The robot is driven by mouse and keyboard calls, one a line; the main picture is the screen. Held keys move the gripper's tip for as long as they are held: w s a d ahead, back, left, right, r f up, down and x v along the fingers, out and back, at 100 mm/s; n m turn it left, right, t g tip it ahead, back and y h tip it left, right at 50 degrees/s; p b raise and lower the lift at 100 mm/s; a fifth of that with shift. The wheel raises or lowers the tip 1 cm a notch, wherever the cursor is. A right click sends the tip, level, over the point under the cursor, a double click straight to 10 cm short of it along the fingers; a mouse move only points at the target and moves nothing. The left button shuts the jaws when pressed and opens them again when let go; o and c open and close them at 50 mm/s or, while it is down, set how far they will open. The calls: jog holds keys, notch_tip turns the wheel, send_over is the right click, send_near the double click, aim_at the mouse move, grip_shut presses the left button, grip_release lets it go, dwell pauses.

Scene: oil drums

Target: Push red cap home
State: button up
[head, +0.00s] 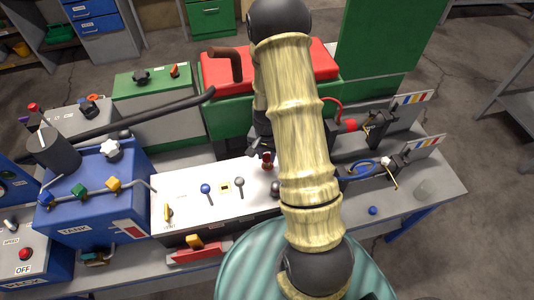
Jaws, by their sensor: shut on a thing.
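A small dark red piece, seemingly the red cap (266,162), shows just left of my arm at the back edge of a white panel top. My gripper (260,153) is mostly hidden behind my own arm. Only dark parts of it show, right at the red piece, and it appears shut on that piece. Whether the piece is seated on anything cannot be told. Another red fitting (349,125) sits on a red hose to the right of my arm, apart from the gripper.
The white panel (190,200) carries several small knobs. A blue tank (95,195) stands at left, with a long dark bar behind it. A blue hose (362,170) and a small blue cap (373,210) are on the grey bench at right. A red-topped green machine (220,75) stands behind.

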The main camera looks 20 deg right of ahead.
aim_at(268, 156)
jog(key=shift+f, duration=0.2)
jog(key=shift+d+f+b, duration=0.15)
jog(key=shift+f+b, duration=0.35)
jog(key=shift+f, duration=0.05)
jog(key=shift+f+b, duration=0.6)
jog(key=shift+f, duration=0.25)
dwell(1.1)
jog(key=o, duration=1)
jog(key=shift+r, duration=0.1)
notch_tip(268, 156, up, 17)
jog(key=b, duration=0.1)
